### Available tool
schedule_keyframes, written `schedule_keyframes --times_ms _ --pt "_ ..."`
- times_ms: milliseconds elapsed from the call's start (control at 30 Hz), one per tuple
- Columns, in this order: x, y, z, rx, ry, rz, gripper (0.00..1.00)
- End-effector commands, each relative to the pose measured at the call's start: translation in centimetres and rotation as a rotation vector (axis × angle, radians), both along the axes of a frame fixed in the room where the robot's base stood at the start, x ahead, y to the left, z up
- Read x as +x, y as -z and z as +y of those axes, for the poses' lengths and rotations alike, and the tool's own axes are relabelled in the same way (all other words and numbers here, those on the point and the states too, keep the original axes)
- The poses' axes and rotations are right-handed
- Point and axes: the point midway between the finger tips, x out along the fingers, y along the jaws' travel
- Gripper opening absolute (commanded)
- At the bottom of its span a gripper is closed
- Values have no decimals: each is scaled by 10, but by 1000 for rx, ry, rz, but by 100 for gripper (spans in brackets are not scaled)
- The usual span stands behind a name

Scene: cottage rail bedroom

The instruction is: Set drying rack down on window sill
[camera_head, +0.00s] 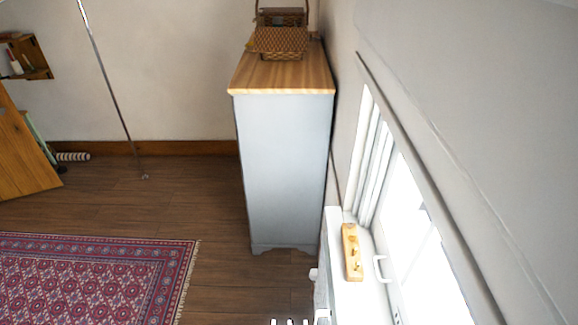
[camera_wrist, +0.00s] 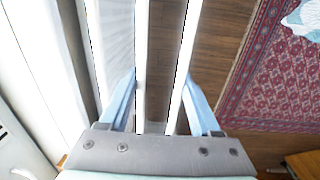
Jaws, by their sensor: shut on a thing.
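The drying rack (camera_wrist: 143,60) shows in the wrist view as long white bars running between the fingers of my gripper (camera_wrist: 160,76). My gripper is shut on it, and its far end runs out of the picture. In the head view only small white tips, perhaps of the rack, show at the bottom edge; my gripper is not visible there. The white window sill (camera_head: 345,295) lies under the window at the lower right of the head view. I cannot tell whether the rack touches the sill.
A wooden piece with small knobs (camera_head: 352,252) occupies part of the sill, beside the window handle (camera_head: 380,268). A grey cabinet (camera_head: 287,170) with a wooden top stands beyond the sill, carrying a wicker basket (camera_head: 280,42). A red patterned rug (camera_head: 90,280) lies on the floor at left.

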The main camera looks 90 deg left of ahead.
Motion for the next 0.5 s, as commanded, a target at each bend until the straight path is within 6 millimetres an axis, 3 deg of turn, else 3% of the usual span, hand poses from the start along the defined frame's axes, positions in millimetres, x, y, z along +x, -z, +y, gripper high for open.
schedule_keyframes --times_ms 500 --pt "49 2 -3 2 3 -1 11"
